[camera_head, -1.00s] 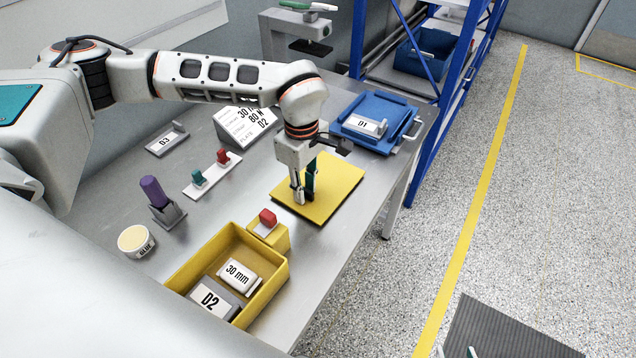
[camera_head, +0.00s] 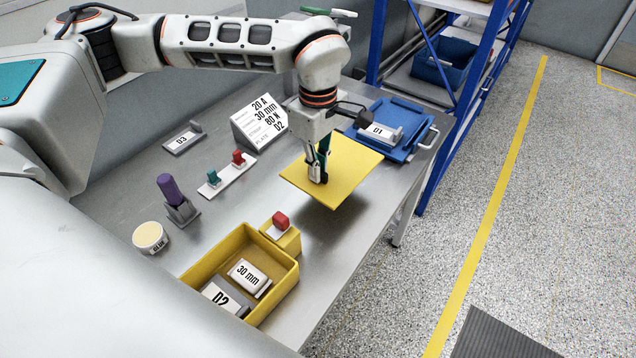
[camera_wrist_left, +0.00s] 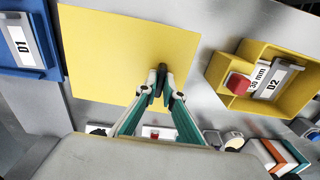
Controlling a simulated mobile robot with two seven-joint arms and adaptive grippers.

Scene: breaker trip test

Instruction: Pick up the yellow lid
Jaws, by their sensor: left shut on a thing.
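The yellow lid (camera_head: 345,180) is a flat square plate. It is held above the metal table, with a shadow under its near edge. My left gripper (camera_head: 318,177) is shut on the lid, its fingers pointing down near the lid's left side. The left wrist view shows the lid (camera_wrist_left: 110,60) filling the upper left, with the closed fingertips (camera_wrist_left: 160,95) at its edge. What the fingertips grip is partly hidden. My right gripper is not in view.
An open yellow box (camera_head: 290,283) holding a 30 mm block and a D2 block stands at the front. A blue tray (camera_head: 412,150) with a D1 block lies behind the lid. A purple-handled item (camera_head: 168,188), a glue pot (camera_head: 150,237) and a sign (camera_head: 258,125) stand left.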

